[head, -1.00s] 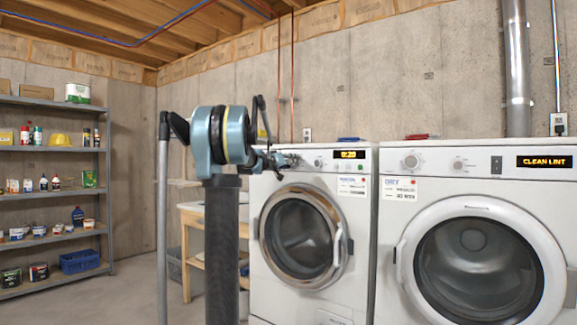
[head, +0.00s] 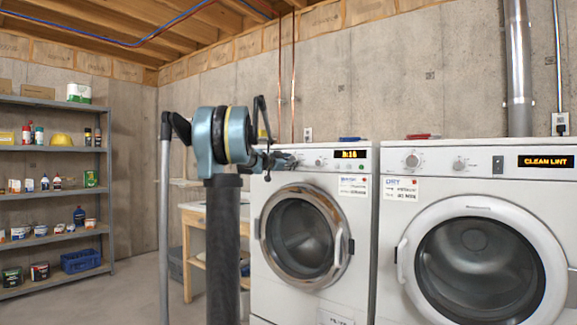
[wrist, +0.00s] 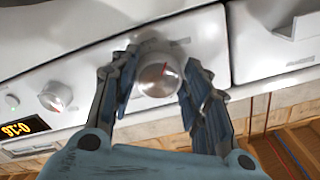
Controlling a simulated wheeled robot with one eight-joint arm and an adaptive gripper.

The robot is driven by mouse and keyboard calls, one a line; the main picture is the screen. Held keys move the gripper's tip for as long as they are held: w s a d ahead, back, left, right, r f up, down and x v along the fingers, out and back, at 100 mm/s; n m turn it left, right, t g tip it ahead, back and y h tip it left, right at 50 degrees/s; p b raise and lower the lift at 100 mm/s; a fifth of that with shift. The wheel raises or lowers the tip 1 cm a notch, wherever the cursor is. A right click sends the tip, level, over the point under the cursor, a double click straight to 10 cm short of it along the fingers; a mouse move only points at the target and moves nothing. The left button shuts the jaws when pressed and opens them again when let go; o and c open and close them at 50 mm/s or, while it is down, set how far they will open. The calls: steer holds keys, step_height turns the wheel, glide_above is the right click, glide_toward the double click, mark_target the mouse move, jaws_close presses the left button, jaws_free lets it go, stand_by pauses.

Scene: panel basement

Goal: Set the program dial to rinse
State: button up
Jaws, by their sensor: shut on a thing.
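The program dial (wrist: 158,76) is a round silver-white knob with a red mark on its face, on the washer's white panel. My gripper (wrist: 152,92) is shut on it in the wrist view, one dark finger on each side. In the head view my gripper (head: 287,161) is at the left end of the panel of the left machine, the washer (head: 256,225), and hides most of the dial. A smaller knob (wrist: 55,96) with a red mark sits beside it. The lit display (wrist: 20,128) appears to read 0:16. Program lettering around the dial is not readable.
A dryer (head: 388,250) with a "CLEAN LINT" display stands right of the washer. A wooden table (head: 196,245) stands behind my arm to the left. Metal shelves (head: 50,193) with several containers line the left wall. The floor between is clear.

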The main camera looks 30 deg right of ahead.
steer(key=shift+w+m, duration=0.1)
steer(key=shift+m, duration=1)
steer(key=o, duration=1)
steer(key=v, duration=1.2)
steer(key=shift+w, duration=0.1)
